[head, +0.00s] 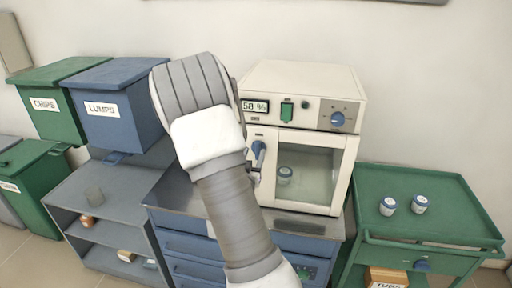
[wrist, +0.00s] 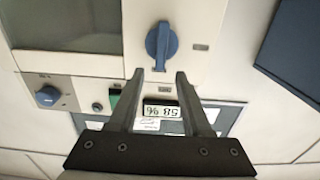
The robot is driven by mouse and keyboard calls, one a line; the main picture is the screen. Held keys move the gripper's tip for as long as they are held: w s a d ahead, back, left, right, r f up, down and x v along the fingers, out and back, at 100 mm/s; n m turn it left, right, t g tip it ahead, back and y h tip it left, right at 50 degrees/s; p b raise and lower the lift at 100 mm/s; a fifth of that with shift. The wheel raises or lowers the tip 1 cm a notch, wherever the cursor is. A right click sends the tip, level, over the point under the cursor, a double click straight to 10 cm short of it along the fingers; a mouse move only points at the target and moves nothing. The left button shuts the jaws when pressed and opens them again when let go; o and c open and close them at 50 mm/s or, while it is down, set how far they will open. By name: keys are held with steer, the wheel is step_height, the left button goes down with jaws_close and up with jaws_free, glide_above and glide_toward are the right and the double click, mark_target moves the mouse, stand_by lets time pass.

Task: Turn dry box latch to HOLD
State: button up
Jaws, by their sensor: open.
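The dry box (head: 300,93) is a cream cabinet with a glass door, standing on a blue drawer unit. Its blue latch (head: 258,153) sits at the left edge of the door, partly hidden by my arm in the head view. In the wrist view, which is upside down, the latch (wrist: 160,46) is a blue handle lying along the picture's vertical. My gripper (wrist: 157,76) is open and empty, its two fingertips just short of the latch's near end, one to each side of its line. My gripper is mostly hidden behind my arm in the head view.
The panel has a 58 % display (head: 255,106), a green switch (head: 287,111) and a blue knob (head: 337,119). A jar (head: 285,173) shows behind the glass. A green cart (head: 460,213) with two jars stands right. Blue LUMPS (head: 115,123) and green CHIPS (head: 45,118) bins are left.

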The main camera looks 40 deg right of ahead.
mark_target(257, 145)
steer(key=shift+x, duration=1.95)
jaws_close()
